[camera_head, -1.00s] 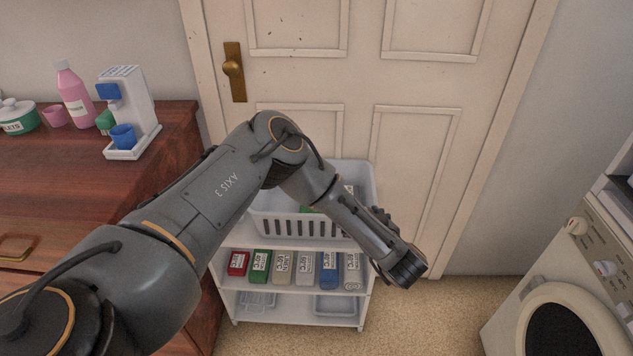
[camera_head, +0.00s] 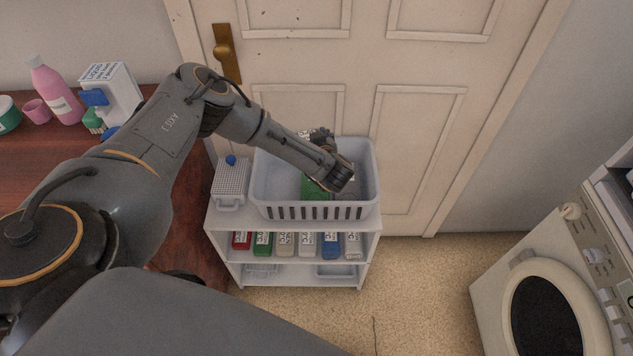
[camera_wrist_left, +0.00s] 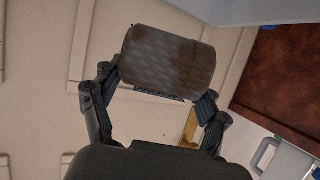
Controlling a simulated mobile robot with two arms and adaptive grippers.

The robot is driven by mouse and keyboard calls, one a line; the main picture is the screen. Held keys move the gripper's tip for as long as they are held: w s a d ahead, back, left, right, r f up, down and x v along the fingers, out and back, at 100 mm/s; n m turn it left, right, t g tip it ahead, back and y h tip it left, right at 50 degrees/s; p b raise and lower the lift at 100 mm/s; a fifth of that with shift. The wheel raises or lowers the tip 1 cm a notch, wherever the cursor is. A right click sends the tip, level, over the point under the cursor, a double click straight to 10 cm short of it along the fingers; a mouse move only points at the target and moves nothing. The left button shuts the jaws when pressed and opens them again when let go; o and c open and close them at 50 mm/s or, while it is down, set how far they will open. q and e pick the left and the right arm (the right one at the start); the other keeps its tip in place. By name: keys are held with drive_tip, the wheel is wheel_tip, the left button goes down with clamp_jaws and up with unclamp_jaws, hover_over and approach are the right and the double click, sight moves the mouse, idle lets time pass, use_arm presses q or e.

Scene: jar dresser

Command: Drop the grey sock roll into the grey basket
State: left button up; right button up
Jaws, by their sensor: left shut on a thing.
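The light grey basket (camera_head: 270,190) stands on top of a low white shelf unit against the door. My left gripper (camera_head: 321,138) is over the basket in the head view, partly hidden by my own wrist. In the left wrist view its two fingers (camera_wrist_left: 155,100) are shut on the grey sock roll (camera_wrist_left: 165,58), a ribbed grey cylinder held across the fingertips. In the head view the roll is mostly hidden and hard to make out. A green item (camera_head: 314,187) lies inside the basket. My right gripper is not in view.
A perforated grey box with a blue knob (camera_head: 230,180) stands left of the basket. Several labelled rolls, including a blue one (camera_head: 331,246), line the shelf below. A wooden dresser (camera_head: 50,150) is at left, a washing machine (camera_head: 540,270) at right. Floor between is clear.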

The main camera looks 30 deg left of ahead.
use_arm(q)
wheel_tip(320, 180, down, 5)
drive_tip(key=b, duration=0.3)
drive_tip(key=shift+r, duration=0.1)
drive_tip(key=o, duration=1.2)
drive_tip(key=v, duration=1.2)
drive_tip(key=shift+w+r, duration=0.1)
drive_tip(key=shift+r, duration=0.05)
